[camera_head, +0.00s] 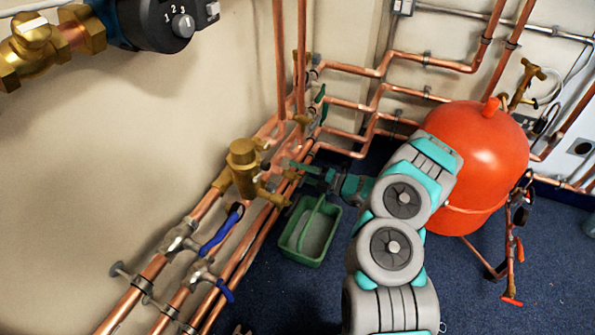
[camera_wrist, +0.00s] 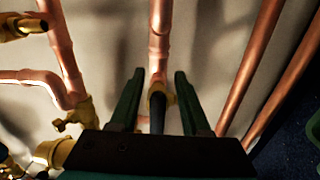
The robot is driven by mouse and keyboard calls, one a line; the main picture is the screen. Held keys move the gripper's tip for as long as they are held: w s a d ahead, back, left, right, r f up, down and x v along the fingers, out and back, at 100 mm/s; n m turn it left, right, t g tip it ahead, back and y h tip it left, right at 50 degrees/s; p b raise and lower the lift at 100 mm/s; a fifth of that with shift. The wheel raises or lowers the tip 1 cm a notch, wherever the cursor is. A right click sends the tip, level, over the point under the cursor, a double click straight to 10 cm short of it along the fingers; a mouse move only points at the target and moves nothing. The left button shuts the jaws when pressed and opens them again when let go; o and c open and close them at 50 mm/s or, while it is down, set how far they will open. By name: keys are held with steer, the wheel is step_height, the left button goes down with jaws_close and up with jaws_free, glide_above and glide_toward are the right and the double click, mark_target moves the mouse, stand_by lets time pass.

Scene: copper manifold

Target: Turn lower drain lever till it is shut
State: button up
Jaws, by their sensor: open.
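My gripper (camera_head: 294,164) reaches left from my arm to the copper pipes along the wall. In the wrist view my gripper (camera_wrist: 159,75) is open, with one dark green finger on each side of a vertical copper pipe. A brass fitting (camera_wrist: 160,92) and a narrow dark bar (camera_wrist: 157,122) show between the fingers. The bar may be the lower drain lever, but I cannot tell for sure, and its lower end is hidden behind the gripper body. I cannot tell whether the fingers touch it.
Two blue-handled valves (camera_head: 220,232) sit on pipes at lower left. A brass valve (camera_head: 244,167) stands left of my gripper. A green tray (camera_head: 291,257) lies on the floor below. A red tank (camera_head: 478,150) stands right of my arm. Blue floor (camera_head: 290,310) is clear in front.

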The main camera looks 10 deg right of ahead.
steer(key=v, duration=0.7)
steer(key=shift+s+d+b, duration=0.25)
steer(key=shift+d+b, duration=0.05)
